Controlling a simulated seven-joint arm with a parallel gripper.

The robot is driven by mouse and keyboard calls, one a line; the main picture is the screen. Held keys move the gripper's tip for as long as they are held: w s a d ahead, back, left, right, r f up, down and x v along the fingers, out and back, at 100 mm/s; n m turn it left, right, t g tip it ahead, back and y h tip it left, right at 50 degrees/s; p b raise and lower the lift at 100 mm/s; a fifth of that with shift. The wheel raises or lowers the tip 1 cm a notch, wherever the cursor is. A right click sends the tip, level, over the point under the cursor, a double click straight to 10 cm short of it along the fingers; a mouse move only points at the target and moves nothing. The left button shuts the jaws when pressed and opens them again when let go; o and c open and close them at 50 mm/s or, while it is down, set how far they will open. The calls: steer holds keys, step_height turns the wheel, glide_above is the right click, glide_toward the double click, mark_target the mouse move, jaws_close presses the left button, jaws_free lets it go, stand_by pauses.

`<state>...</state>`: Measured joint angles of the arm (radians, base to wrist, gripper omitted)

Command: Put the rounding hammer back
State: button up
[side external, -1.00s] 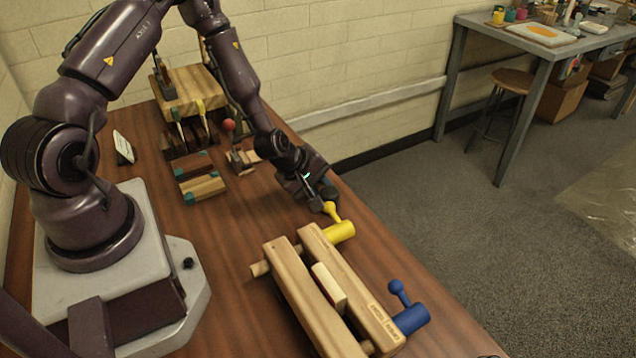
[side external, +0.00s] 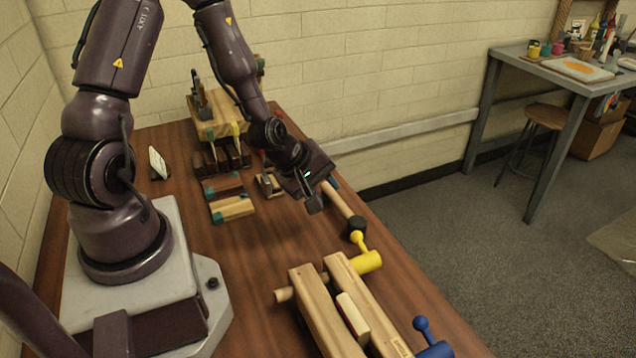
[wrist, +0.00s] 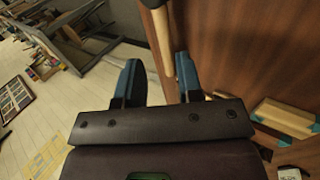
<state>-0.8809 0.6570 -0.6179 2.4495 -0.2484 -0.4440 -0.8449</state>
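The hammer has a pale wooden handle (side external: 338,202) and a black head (side external: 355,226). It lies along the table's right edge, its head toward the yellow clamp part. My gripper (side external: 325,196) is over the far end of the handle in the side view, and its front partly hides that end. In the wrist view my gripper (wrist: 160,78) has its two blue fingers apart. The handle (wrist: 161,42) runs between them in the picture, with a visible gap on the left. I cannot tell how far above the handle the fingertips are.
A wooden stand with tools (side external: 215,124) is at the back. Teal-cornered wooden blocks (side external: 233,208) lie left of my gripper. A wooden vise (side external: 340,305) with a yellow part (side external: 367,262) and a blue part (side external: 432,349) stands in front. The table's middle is clear.

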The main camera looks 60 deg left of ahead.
steer(key=s+d+r+m, duration=0.2)
steer(key=s+r+m, duration=0.2)
steer(key=r+m, duration=0.2)
steer(key=s+d+r+m+g, duration=0.1)
steer(key=s+d+r+m, duration=0.2)
steer(key=r, duration=0.8)
steer(key=s+d+r+m, duration=0.2)
steer(key=s+r+m, duration=0.5)
steer(key=r+m, duration=0.1)
steer(key=shift+d+r+m, duration=0.15)
steer(key=shift+m, duration=0.35)
